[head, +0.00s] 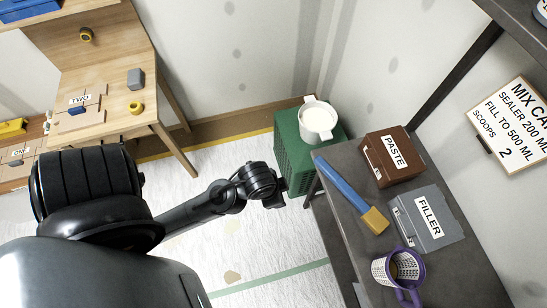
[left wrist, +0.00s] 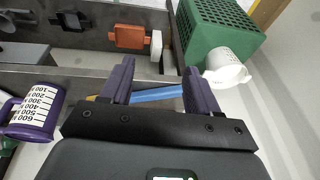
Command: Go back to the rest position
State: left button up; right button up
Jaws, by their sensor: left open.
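My left arm comes in from the left in the head view and ends in a dark wrist beside the green crate (head: 292,160) and the grey bench. Its gripper fingers cannot be made out there. In the left wrist view my left gripper (left wrist: 159,82) has two purple fingers standing apart, with nothing held between them. A blue-handled tool (left wrist: 158,95) shows beyond the fingers. In the head view this tool (head: 342,183) lies on the bench with its tan end toward the jug. My right gripper is in neither view.
The bench (head: 345,158) holds a brown PASTE box (head: 393,157), a grey FILLER box (head: 428,217) and a purple-handled measuring jug (head: 384,272). A white two-handled cup (head: 317,119) sits on the green crate. A wooden desk (head: 115,65) stands at upper left. White floor lies between.

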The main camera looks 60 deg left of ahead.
pick_arm(q)
jog(key=shift+s+d+r+n, duration=0.25)
jog(key=shift+s+d+r, duration=0.05)
jog(key=shift+s+d, duration=0.25)
jog(key=shift+s+d+r+n, duration=0.3)
jog(key=shift+s+d, duration=0.15)
jog(key=shift+s, duration=0.1)
jog(key=shift+r, duration=0.1)
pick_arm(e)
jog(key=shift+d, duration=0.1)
